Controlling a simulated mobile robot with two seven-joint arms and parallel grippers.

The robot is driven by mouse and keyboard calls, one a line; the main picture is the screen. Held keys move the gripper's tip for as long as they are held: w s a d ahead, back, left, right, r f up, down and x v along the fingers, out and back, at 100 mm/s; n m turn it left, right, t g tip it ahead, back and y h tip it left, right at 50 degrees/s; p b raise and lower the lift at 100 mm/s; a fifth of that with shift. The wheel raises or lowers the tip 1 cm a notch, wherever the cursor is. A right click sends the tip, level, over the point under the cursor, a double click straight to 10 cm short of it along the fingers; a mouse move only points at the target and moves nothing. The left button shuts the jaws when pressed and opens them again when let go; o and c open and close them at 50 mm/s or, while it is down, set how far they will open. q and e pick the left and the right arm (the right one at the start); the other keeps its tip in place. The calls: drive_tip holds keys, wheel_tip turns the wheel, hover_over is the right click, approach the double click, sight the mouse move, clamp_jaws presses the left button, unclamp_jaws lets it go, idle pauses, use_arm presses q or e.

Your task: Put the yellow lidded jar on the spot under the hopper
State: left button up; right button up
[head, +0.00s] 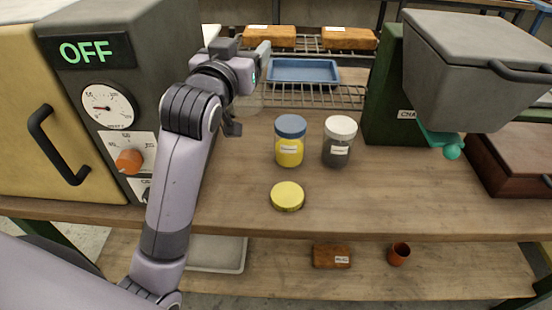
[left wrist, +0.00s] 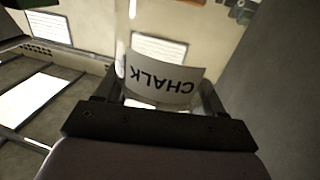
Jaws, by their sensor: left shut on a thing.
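My left gripper (head: 248,90) is shut on a clear jar (head: 252,102), held near the right side of the grey machine. The jar is partly hidden by the gripper in the head view. In the left wrist view its label reads CHALK (left wrist: 165,80), upside down in the picture, between the fingers. A yellow lid (head: 287,196) lies flat and loose on the table, apart from the jar. My right gripper is not in view.
A blue-lidded yellow jar (head: 290,152) and a white-lidded dark jar (head: 337,152) stand mid-table. Behind are a wire rack with a blue tray (head: 303,71), and a grey machine (head: 130,60) reading OFF at left. The front-centre table (head: 370,205) is clear.

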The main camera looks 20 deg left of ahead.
use_arm(q)
wheel_tip(320, 180, down, 19)
drive_tip(key=b, duration=0.3)
drive_tip(key=shift+f, duration=0.1)
drive_tip(key=shift+f, duration=0.15)
drive_tip(key=o, duration=1.6)
drive_tip(key=shift+o, duration=0.2)
